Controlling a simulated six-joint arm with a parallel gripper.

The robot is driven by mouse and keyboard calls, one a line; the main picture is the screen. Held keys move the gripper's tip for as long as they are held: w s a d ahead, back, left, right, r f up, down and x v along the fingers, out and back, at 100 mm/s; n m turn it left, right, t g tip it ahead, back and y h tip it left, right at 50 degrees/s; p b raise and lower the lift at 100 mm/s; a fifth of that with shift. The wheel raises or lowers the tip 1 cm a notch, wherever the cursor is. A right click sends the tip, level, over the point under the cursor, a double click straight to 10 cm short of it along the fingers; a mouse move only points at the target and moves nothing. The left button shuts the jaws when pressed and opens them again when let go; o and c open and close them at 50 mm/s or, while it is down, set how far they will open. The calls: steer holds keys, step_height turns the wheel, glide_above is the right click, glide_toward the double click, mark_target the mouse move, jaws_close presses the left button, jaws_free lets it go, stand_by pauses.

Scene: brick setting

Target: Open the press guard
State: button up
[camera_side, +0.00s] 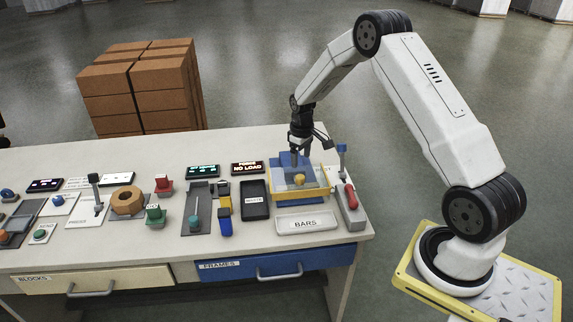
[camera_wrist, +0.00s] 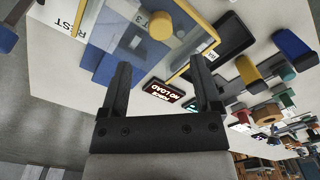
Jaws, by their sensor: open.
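The press guard (camera_side: 327,186) is a clear panel in a yellow frame with a round yellow knob (camera_side: 299,180) on its front. It stands around a blue press (camera_side: 291,159) near the right end of the table. The guard appears closed. In the wrist view the yellow frame (camera_wrist: 207,27) and the knob (camera_wrist: 160,25) lie beyond the fingertips. My gripper (camera_side: 301,150) is above and behind the guard, pointing down. Its two black fingers (camera_wrist: 160,62) are apart with nothing between them. Whether a finger touches the press or guard is hard to tell.
A lever with a red handle (camera_side: 350,196) stands just right of the guard. A white tray marked BARS (camera_side: 307,224) is in front. A dark tray (camera_side: 254,201) is at left, and a NO LOAD display (camera_side: 247,168) is behind it. Several controls fill the left side.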

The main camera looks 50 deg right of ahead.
mark_target(300, 176)
steer(key=shift+f, duration=0.1)
steer(key=shift+f, duration=3.75)
jaws_close()
